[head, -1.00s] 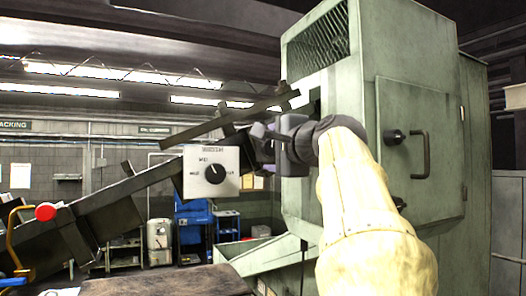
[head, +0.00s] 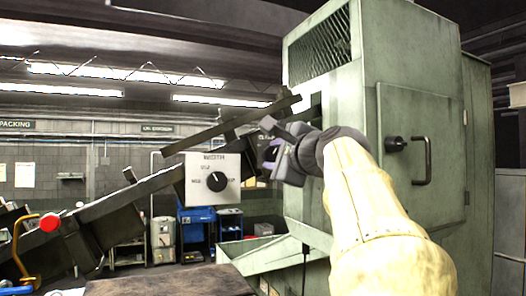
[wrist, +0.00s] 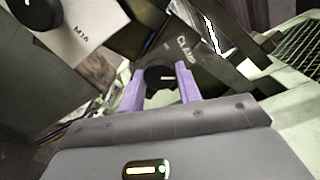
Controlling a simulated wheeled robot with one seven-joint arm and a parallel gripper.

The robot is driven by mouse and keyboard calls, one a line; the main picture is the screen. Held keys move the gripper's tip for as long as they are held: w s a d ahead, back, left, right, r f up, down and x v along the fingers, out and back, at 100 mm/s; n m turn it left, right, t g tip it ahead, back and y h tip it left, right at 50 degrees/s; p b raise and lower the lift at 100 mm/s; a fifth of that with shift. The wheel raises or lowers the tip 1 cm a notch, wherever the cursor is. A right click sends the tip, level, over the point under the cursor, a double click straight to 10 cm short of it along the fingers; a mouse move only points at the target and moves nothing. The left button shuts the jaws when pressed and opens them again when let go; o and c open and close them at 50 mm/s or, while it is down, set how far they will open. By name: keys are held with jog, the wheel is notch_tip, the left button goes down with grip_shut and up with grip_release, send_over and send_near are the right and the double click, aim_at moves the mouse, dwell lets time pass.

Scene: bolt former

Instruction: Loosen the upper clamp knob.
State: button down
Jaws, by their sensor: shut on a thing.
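The upper clamp knob (wrist: 158,74) is dark and round with a pale pointer line. It sits beside a dark plate lettered "CLAMP" (wrist: 186,50) in the wrist view. My gripper (wrist: 161,84) has its two purple fingers on either side of the knob and is shut on it. In the head view my gripper (head: 268,155) is rolled to a tilt at the upper end of the sloping feed rail (head: 155,183), just right of the selector box.
A white selector box (head: 213,194) with a black dial stands close left of my gripper. The green machine cabinet (head: 335,110) rises behind and right of it. A dark bar (head: 232,122) slants just above. A red knob (head: 49,222) is far left.

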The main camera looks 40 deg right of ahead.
jog(key=shift+a+r, duration=0.1)
jog(key=shift+r, duration=0.1)
jog(key=shift+r+m+p, duration=0.15)
jog(key=shift+m+p, duration=0.6)
jog(key=shift+m, duration=1.15)
jog(key=c, duration=1.1)
grip_release()
jog(key=shift+c, duration=0.2)
jog(key=o, duration=0.3)
jog(key=shift+w+f, duration=0.25)
jog(key=shift+s, duration=0.1)
